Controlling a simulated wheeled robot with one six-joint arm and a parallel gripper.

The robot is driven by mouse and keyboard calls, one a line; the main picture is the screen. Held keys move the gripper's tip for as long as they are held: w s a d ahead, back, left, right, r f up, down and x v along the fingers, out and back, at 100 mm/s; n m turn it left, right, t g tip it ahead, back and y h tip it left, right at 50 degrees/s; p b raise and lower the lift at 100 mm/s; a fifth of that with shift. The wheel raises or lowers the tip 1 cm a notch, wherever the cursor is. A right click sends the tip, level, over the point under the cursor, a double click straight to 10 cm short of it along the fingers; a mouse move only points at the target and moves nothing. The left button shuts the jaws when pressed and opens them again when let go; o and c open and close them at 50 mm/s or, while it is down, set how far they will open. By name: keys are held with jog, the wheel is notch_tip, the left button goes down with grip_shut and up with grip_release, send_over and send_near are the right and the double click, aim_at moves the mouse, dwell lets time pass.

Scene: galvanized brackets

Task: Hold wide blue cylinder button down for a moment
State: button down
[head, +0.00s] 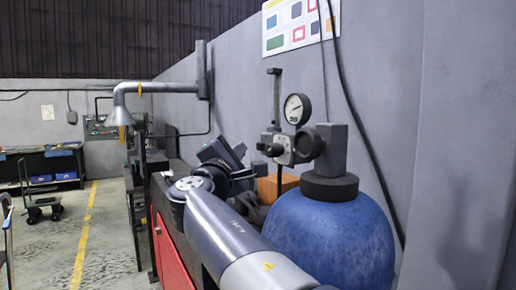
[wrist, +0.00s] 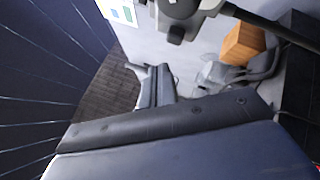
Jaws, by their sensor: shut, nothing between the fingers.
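A wide blue cylinder (head: 330,235) with a rounded top and a black collar stands at the right in the head view, close to the wall. A grey valve block with a round pressure gauge (head: 297,109) and dark round knobs sits above it. I cannot tell which part is the button. My gripper (wrist: 153,86) is shut and empty in the wrist view, its fingertips apart from the valve fitting (wrist: 180,12) at the top. In the head view my arm crosses in front of the cylinder and hides its lower left.
An orange box (head: 275,187) lies behind my arm, left of the cylinder; it also shows in the wrist view (wrist: 243,43). A black cable (head: 350,100) runs down the wall. A red cabinet (head: 172,255) is at the left, with open floor beyond.

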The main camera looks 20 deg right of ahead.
jog(key=a, duration=0.3)
jog(key=shift+s+a, duration=0.25)
jog(key=shift+s, duration=0.15)
jog(key=shift+s+a+p, duration=0.2)
jog(key=shift+a+p, duration=0.2)
jog(key=shift+a, duration=0.55)
jog(key=shift+s+a+p, duration=0.15)
jog(key=shift+a+p, duration=0.25)
jog(key=shift+a, duration=0.55)
